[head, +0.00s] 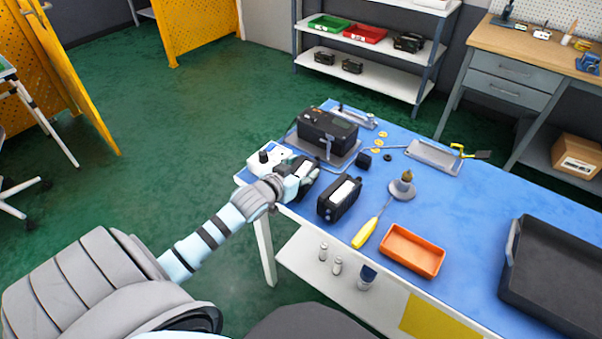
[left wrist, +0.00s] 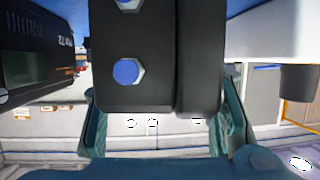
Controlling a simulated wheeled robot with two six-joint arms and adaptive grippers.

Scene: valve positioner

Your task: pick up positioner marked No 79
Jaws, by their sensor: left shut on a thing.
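My left gripper (head: 296,184) is at the near left edge of the blue table, shut on a black positioner (head: 306,168) with a pale top. In the left wrist view the held positioner (left wrist: 145,85) fills the middle, its blue-centred bolts facing me, between the teal fingers of the left gripper (left wrist: 165,125). No number is readable on it. A second black positioner (head: 340,198) with a white face stands just right of the gripper. A larger black unit (head: 328,131) sits on a grey plate behind. My right gripper is not in view.
Shelves (head: 385,80) hold green and red bins and black units. The table's centre right is clear.

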